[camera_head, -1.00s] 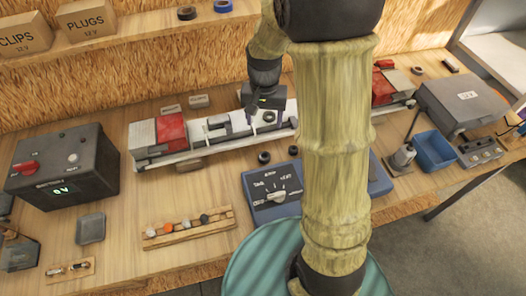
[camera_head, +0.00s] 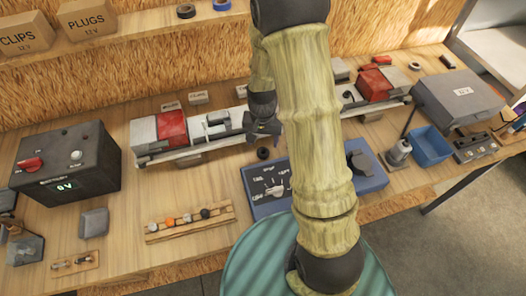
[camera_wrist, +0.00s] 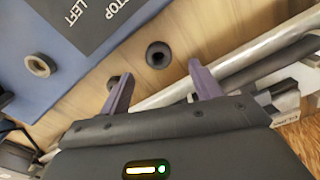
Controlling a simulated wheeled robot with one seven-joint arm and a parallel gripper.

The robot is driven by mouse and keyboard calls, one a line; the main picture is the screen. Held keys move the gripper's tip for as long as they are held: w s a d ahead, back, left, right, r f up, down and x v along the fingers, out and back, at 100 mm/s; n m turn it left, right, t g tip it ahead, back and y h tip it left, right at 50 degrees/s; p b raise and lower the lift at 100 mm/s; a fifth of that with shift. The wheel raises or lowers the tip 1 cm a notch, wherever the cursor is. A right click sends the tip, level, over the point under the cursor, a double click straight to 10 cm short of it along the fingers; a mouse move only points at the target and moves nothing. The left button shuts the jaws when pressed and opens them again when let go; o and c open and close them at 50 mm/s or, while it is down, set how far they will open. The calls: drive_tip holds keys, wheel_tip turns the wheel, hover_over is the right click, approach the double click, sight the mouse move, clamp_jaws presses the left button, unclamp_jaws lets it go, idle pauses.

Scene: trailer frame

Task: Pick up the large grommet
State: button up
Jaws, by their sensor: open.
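A black ring-shaped grommet (camera_wrist: 158,55) lies on the wooden bench top in the wrist view, beyond and between my fingertips. It looks like the larger of two dark rings. A smaller dark ring (camera_wrist: 112,83) lies to its left, partly hidden behind my left finger. One dark grommet (camera_head: 263,153) shows in the head view, just below my gripper (camera_head: 265,130); I cannot tell which of the two it is. My gripper (camera_wrist: 160,77) is open, with nothing between its fingers.
A pale rail (camera_wrist: 190,85) runs close by my right finger. A blue panel (camera_wrist: 60,55) with a pale ring (camera_wrist: 40,65) on it is at the left.

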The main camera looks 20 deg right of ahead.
sight(263, 152)
drive_tip(key=shift+f, duration=0.7)
drive_tip(key=shift+f+p, duration=1.05)
drive_tip(key=shift+f, duration=1.55)
drive_tip(key=shift+s+d, duration=0.1)
drive_tip(key=shift+s, duration=0.05)
drive_tip(key=c, duration=0.8)
